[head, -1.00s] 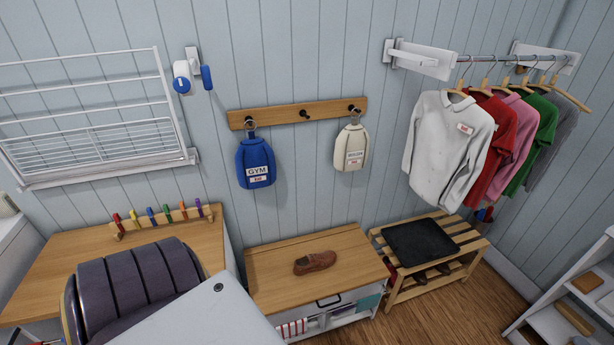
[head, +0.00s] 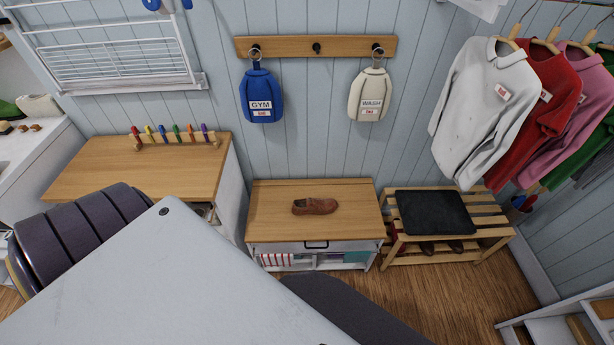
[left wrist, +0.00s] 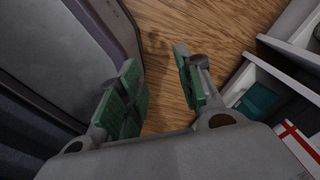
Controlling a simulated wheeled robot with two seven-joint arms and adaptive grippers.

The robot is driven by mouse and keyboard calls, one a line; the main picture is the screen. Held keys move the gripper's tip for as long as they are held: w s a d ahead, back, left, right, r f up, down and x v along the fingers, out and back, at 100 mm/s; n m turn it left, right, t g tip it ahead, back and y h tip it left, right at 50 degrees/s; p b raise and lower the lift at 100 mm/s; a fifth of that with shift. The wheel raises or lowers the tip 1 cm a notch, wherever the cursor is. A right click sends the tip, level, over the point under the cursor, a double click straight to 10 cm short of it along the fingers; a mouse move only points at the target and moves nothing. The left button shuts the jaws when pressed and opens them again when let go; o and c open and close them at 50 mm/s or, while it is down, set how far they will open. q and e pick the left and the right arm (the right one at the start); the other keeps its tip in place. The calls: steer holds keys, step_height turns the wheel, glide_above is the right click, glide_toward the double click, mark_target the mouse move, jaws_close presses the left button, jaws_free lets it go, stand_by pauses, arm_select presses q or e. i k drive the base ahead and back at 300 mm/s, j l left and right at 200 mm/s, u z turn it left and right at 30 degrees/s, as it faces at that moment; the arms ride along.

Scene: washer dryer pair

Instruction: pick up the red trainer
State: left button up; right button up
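No shoe in view can be told for certain as the red trainer. A reddish-brown shoe (head: 315,206) lies on the wooden top of the low cabinet, its sole down. A small red patch (head: 398,238) shows at the left end of the lower level of the slatted rack, partly hidden by the rack's frame. My left gripper (left wrist: 160,75) shows in the left wrist view with its green-padded fingers apart and nothing between them, above the wood floor. Neither gripper shows in the head view.
The low cabinet (head: 262,226) has open shelves with books. The slatted rack (head: 490,232) holds a black cushion (head: 433,212), with dark shoes below. Gym (head: 261,98) and wash (head: 369,96) bags hang above. A wooden counter (head: 90,175) is at left. Floor is clear in front of the rack.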

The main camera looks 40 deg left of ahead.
mark_target(309, 206)
steer(key=i+l+u, duration=0.25)
steer(key=l, duration=0.2)
steer(key=l+u, duration=0.3)
steer(key=l, duration=0.15)
steer(key=i+l+u, duration=0.25)
steer(key=l, duration=0.25)
steer(key=k, duration=0.1)
